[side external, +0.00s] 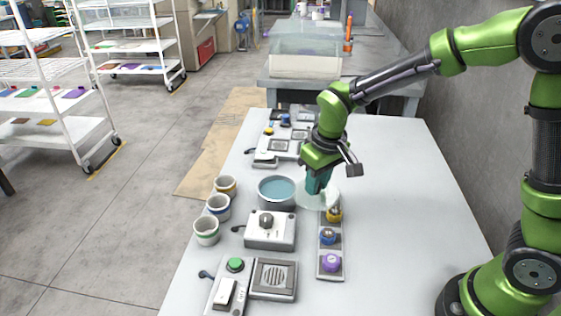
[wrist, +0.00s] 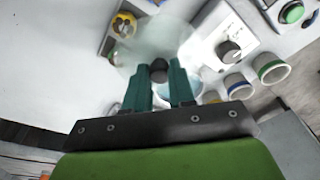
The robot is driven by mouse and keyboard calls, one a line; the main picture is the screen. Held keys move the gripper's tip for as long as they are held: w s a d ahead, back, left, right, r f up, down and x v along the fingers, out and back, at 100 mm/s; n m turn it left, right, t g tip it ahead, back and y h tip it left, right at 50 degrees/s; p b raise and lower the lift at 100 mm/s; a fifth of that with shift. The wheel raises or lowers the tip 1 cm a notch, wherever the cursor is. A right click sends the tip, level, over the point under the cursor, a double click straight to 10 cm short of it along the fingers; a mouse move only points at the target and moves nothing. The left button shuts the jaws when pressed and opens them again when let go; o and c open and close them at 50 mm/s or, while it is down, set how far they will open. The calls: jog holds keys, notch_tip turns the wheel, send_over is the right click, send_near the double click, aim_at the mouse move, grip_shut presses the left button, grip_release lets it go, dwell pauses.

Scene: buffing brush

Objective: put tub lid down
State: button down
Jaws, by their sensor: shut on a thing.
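The tub lid (side external: 325,200) is a translucent, pale disc at the right of the tub in the side view. In the wrist view the lid (wrist: 150,42) spreads out beyond my fingertips, with a dark knob between them. My gripper (side external: 317,188) has teal fingers shut on the lid; they also show in the wrist view (wrist: 160,78). The tub (side external: 277,191) is round and grey with blue liquid inside, and its top looks uncovered. I cannot tell how high the lid is above the table.
A strip with yellow, blue and purple knobs (side external: 330,262) lies just in front of the lid. A control box with a dark knob (side external: 268,230) stands before the tub. Several cups (side external: 218,205) stand at its left. The white table (side external: 405,210) is clear on the right.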

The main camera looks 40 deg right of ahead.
aim_at(335, 196)
jog(key=s, duration=0.2)
jog(key=s+d, duration=0.1)
jog(key=shift+s+r, duration=0.1)
jog(key=shift+s, duration=0.3)
jog(key=shift+d+f+m, duration=0.3)
jog(key=shift+d+f, duration=0.1)
jog(key=shift+d, duration=0.3)
jog(key=w+d+f, duration=0.1)
jog(key=d, duration=0.1)
jog(key=w+d+f, duration=0.1)
jog(key=w+d, duration=0.1)
jog(key=w+d+f, duration=0.1)
jog(key=d+f, duration=0.1)
jog(key=shift+w+d, duration=0.15)
jog(key=shift+d, duration=0.05)
jog(key=w, duration=0.5)
jog(key=w+f, duration=0.1)
jog(key=w, duration=1)
jog(key=shift+f, duration=0.15)
jog(key=shift+w+f, duration=0.1)
jog(key=shift+f, duration=1.65)
jog(key=c, duration=1)
grip_release()
jog(key=shift+f, duration=0.15)
jog(key=shift+o, duration=0.2)
